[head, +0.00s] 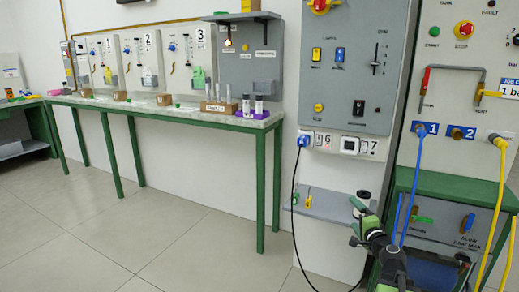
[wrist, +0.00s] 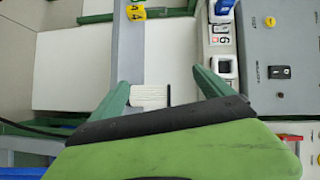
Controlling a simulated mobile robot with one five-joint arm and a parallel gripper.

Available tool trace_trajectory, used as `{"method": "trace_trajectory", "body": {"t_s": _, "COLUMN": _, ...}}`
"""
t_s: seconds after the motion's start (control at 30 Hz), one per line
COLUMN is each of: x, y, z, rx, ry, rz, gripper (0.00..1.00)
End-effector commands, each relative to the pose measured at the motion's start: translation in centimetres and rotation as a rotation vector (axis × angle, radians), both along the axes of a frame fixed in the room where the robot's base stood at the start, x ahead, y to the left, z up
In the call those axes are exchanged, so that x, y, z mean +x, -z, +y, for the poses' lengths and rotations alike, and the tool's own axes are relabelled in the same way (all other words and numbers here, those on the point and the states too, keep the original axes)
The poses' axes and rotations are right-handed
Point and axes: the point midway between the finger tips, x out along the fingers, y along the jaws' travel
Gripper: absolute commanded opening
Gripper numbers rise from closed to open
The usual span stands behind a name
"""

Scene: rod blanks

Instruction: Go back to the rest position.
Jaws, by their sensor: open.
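My gripper shows in the wrist view (wrist: 160,90) with its two green fingers spread apart and nothing between them. In the head view my green and black arm reaches up from the lower right, and its gripper end (head: 362,208) is near the small grey shelf (head: 325,206) under the grey control panel. In the wrist view a pale ribbed patch lies beyond the gap between the fingers; I cannot tell what it is. No rod is held.
A grey control panel (head: 357,70) stands above the shelf, with sockets below it and a black cable hanging at its left. A green bench (head: 455,188) with blue and yellow hoses is at the right. A long green-legged table (head: 180,112) runs along the wall. The floor (head: 170,235) in front is clear.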

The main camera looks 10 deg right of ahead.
Motion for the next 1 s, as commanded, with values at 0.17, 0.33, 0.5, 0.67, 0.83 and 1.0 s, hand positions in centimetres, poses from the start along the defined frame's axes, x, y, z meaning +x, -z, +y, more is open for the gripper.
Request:
{"method": "trace_trajectory", "body": {"t_s": 0.17, "x": 3.5, "y": 2.5, "z": 15.8, "rx": -0.173, "ry": -0.312, "rz": 0.13, "gripper": 0.91}}
{"method": "trace_trajectory", "body": {"t_s": 0.33, "x": 2.3, "y": 6.9, "z": 29.4, "rx": -0.391, "ry": -0.631, "rz": 0.298, "gripper": 0.91}}
{"method": "trace_trajectory", "body": {"t_s": 0.5, "x": -2.6, "y": 12.6, "z": 37.7, "rx": -0.644, "ry": -0.917, "rz": 0.525, "gripper": 0.91}}
{"method": "trace_trajectory", "body": {"t_s": 0.67, "x": -8.7, "y": 17.6, "z": 37.1, "rx": -0.878, "ry": -1.091, "rz": 0.84, "gripper": 0.91}}
{"method": "trace_trajectory", "body": {"t_s": 0.83, "x": -14.0, "y": 19.6, "z": 31.2, "rx": -0.992, "ry": -1.139, "rz": 1.174, "gripper": 0.91}}
{"method": "trace_trajectory", "body": {"t_s": 1.0, "x": -15.9, "y": 14.9, "z": 30.4, "rx": -0.985, "ry": -1.17, "rz": 1.268, "gripper": 0.91}}
